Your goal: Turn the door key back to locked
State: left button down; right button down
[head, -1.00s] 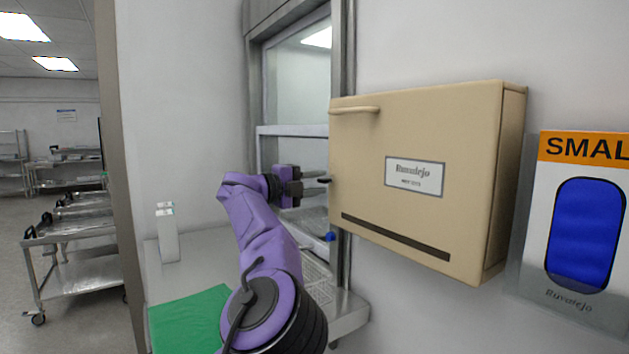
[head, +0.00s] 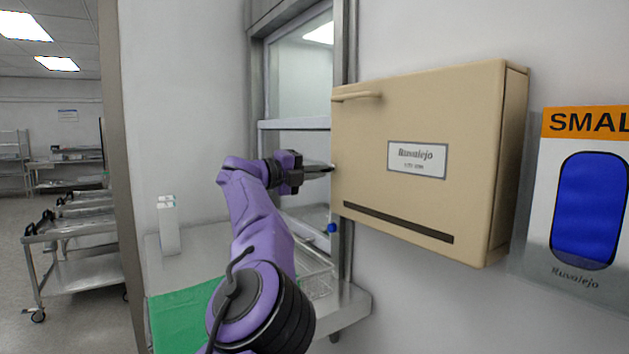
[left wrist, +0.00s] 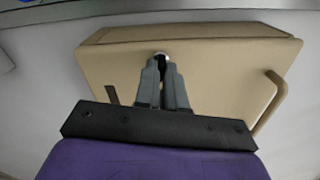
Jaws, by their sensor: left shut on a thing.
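The beige wall cabinet (head: 470,110) has a closed front door with a label and a dark slot. My left gripper (head: 331,168) is at the door's left part, below the handle. In the left wrist view, its two grey fingers (left wrist: 162,66) are shut at a small pale round piece, the door key or its lock (left wrist: 161,55), on the cabinet face (left wrist: 215,60). The fingers hide most of the key, so I cannot tell its angle. My right gripper is out of view.
The door handle (head: 357,96) sticks out above my left gripper, and also shows in the left wrist view (left wrist: 270,105). Below are a steel counter (head: 205,245), a green mat (head: 185,315) and a white carton (head: 168,228).

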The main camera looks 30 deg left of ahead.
pick_arm(q)
jog(key=shift+r+m+b, duration=0.1)
jog(key=shift+m+b, duration=4.6)
jog(key=shift+m, duration=2.9)
jog(key=c, duration=1.4)
grip_release()
jog(key=shift+o, duration=0.9)
jog(key=shift+w+d, duration=0.1)
jog(key=shift+w, duration=0.15)
